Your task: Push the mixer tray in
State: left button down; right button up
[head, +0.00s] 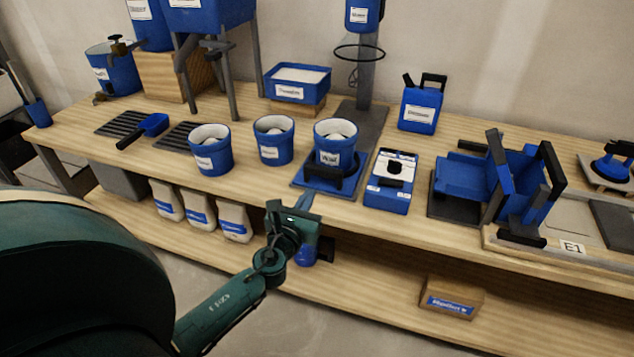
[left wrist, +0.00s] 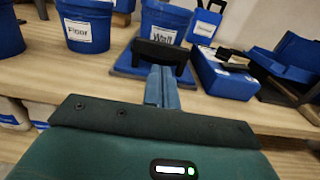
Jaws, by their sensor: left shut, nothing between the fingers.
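The mixer tray (head: 330,181) is a blue tray with a dark handle at its front, at the foot of the mixer stand (head: 372,120). A blue bucket labelled Wall (head: 334,158) stands on it. My left gripper (head: 304,202) is shut and empty, in front of the tray at the bench's front edge. In the left wrist view the closed fingers (left wrist: 162,88) point at the dark tray handle (left wrist: 160,52), with the Wall bucket (left wrist: 166,22) behind it. I cannot tell whether the fingertips touch the handle. My right gripper is not in view.
Two blue buckets (head: 273,142) (head: 210,152) stand left of the tray. A blue box device (head: 391,183) sits close on its right. A blue jug (head: 421,108) stands behind. The lower shelf (head: 390,290) holds bags (head: 201,214) and a small carton (head: 452,297).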

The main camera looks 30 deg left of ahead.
aim_at(321, 174)
pick_arm(q)
jog(key=shift+b+x, duration=0.35)
jog(key=shift+x, duration=2.85)
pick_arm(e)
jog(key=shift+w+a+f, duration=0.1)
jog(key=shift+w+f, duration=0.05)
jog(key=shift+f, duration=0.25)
pick_arm(q)
jog(key=shift+w, duration=0.1)
